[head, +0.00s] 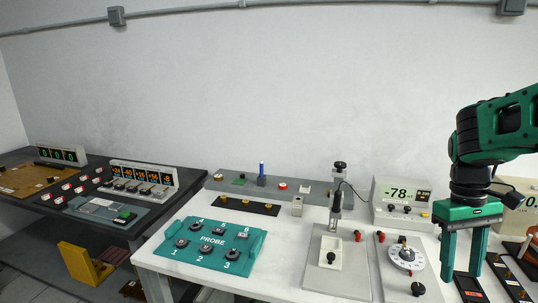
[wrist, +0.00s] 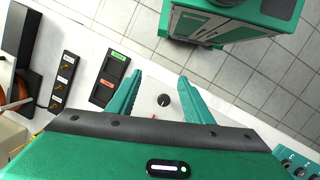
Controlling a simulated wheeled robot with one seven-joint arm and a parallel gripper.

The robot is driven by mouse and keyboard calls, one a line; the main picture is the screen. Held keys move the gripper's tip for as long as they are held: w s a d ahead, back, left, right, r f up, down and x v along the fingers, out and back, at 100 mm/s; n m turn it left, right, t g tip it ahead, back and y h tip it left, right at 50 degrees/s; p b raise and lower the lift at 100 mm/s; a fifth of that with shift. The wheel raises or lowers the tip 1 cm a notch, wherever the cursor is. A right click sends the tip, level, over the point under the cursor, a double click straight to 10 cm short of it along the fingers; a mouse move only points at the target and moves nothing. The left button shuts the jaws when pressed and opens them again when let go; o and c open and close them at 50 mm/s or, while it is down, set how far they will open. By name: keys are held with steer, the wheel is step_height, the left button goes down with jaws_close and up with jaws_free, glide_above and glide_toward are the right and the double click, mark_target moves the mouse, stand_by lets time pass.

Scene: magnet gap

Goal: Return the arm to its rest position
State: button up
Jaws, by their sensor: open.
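My gripper (head: 463,268) is at the right of the head view, at the end of my green and black arm. It points down over the right part of the white bench (head: 290,228). Its two green fingers are apart with nothing between them. In the wrist view the open fingers (wrist: 161,78) reach out over the bench edge, with a black knob (wrist: 164,100) on a pale panel showing between them. A black tray (wrist: 109,79) with a green and a red label lies to the left of the fingers, apart from them.
A dark bench (head: 40,190) with displays is at far left. The air above the benches is clear.

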steer(key=s+f+m+t+y, duration=0.1)
steer(key=s+m, duration=0.6)
steer(key=s, duration=0.7)
steer(key=shift+a+f+t, duration=0.35)
steer(key=shift+f+t, duration=0.15)
steer(key=shift+t, duration=0.2)
steer(key=shift+w+f, duration=0.25)
steer(key=shift+w, duration=0.4)
steer(key=shift+c, duration=0.3)
